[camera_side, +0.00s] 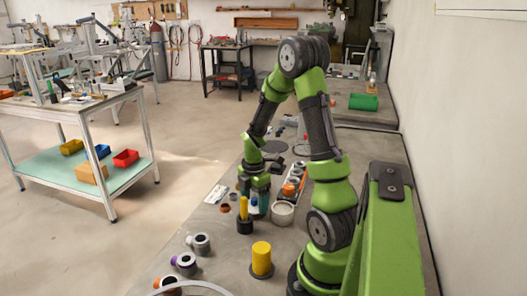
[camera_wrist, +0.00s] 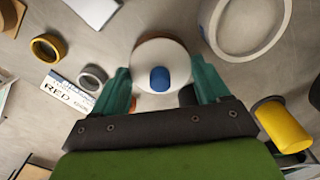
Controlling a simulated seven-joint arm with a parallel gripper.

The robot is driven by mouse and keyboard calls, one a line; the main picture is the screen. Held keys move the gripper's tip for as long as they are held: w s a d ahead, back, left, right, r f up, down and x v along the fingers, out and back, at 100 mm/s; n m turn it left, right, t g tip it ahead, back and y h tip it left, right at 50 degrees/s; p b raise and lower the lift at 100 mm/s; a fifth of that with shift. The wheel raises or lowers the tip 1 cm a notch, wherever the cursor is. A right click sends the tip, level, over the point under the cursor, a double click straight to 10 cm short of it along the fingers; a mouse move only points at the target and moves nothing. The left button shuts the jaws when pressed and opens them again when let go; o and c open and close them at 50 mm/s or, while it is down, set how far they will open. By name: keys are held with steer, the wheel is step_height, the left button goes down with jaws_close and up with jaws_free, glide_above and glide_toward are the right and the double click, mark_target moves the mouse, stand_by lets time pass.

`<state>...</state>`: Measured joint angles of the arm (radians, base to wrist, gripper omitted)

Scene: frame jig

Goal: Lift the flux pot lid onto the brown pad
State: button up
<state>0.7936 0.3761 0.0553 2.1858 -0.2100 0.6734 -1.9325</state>
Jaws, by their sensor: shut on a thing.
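The flux pot lid looks to be the white round piece with a blue knob (camera_wrist: 160,78) in the wrist view. My gripper (camera_wrist: 163,90) is shut on it, with one teal finger at each side of the white piece. In the side view my gripper (camera_side: 254,203) is low over the bench, and the lid is mostly hidden there. I cannot tell whether the lid rests on a pot or hangs clear. I cannot pick out the brown pad with certainty; a brown piece shows only in part at the top left corner of the wrist view.
A yellow cylinder (camera_wrist: 285,125) and a large pale ring (camera_wrist: 250,25) are to the right. A brass ring (camera_wrist: 47,48), a grey ring (camera_wrist: 92,77) and a lettered card (camera_wrist: 68,88) are to the left. A yellow post (camera_side: 262,258) stands nearer the side camera.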

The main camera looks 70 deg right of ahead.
steer(key=shift+f, duration=0.25)
steer(key=shift+f, duration=0.25)
stand_by(0.4)
steer(key=o, duration=1)
steer(key=shift+r, duration=0.15)
steer(key=shift+r, duration=0.6)
steer(key=shift+r, duration=3.5)
